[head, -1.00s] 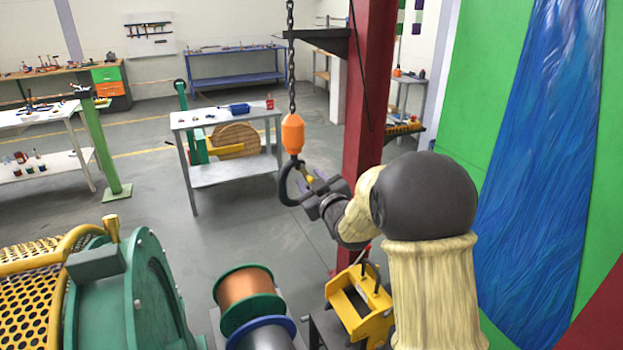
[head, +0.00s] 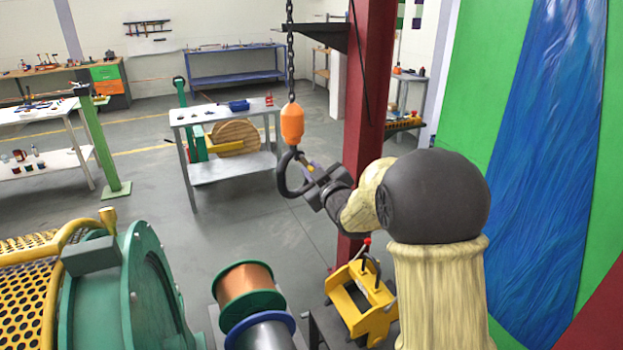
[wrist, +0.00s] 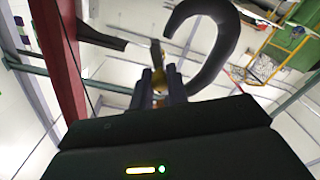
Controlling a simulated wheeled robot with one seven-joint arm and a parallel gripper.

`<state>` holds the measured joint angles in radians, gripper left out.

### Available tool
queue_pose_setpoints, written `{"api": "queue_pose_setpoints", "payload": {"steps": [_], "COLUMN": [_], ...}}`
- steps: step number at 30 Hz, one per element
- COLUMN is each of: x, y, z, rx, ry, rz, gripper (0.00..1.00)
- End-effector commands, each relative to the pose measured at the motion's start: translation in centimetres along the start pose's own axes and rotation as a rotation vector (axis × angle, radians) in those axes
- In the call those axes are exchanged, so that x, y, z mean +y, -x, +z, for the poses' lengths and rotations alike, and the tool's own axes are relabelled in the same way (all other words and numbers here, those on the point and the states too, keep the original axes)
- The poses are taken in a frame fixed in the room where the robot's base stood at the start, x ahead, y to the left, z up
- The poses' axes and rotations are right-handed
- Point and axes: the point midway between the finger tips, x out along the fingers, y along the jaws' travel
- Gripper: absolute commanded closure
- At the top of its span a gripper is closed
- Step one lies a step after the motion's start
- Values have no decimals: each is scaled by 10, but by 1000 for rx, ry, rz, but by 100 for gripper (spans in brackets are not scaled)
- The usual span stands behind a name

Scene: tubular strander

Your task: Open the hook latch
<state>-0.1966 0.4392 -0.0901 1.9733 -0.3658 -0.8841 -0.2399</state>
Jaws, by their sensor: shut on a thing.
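The dark hook (head: 282,180) hangs below an orange block (head: 292,123) on a chain. Its curved body also shows in the wrist view (wrist: 222,50), right of my fingers. The small yellowish latch (wrist: 159,84) is at the hook's mouth, between my fingers. My gripper (head: 313,170) reaches in from the right at the hook's mouth and is shut on the latch. In the wrist view my two fingers (wrist: 161,85) stand on either side of it. The fingers partly cover the latch, so its exact angle is hard to tell.
A dark red column (head: 367,110) stands behind my arm. A yellow frame (head: 362,302) is below it. Spools (head: 246,290) and a green machine (head: 120,290) fill the lower left. A grey table (head: 225,115) stands behind the hook, with open floor around it.

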Motion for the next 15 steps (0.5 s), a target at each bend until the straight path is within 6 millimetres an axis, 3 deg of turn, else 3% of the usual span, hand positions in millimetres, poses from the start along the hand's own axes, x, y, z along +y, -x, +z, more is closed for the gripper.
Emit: {"api": "queue_pose_setpoints", "payload": {"steps": [15], "x": [10], "y": [0], "z": [2], "rx": [5], "ry": [439], "rz": [2], "gripper": [100]}}
